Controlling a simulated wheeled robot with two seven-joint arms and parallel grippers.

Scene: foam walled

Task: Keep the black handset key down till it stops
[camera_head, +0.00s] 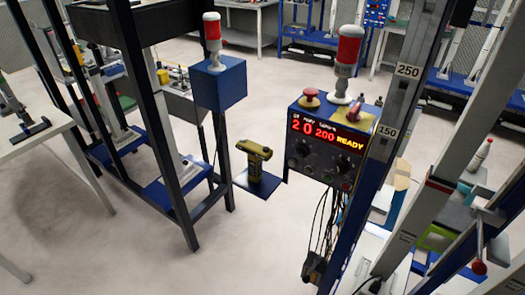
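A yellow and black handset-like device (255,163) stands upright on a small blue shelf (252,188) near the middle of the head view. Its keys are too small to tell apart. Neither of my grippers can be made out in this view.
Another lamp (212,30) stands on a blue block (218,83). Dark posts stand at left, and a scaled upright (391,120) at right. Pale floor (110,240) is open at front left.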

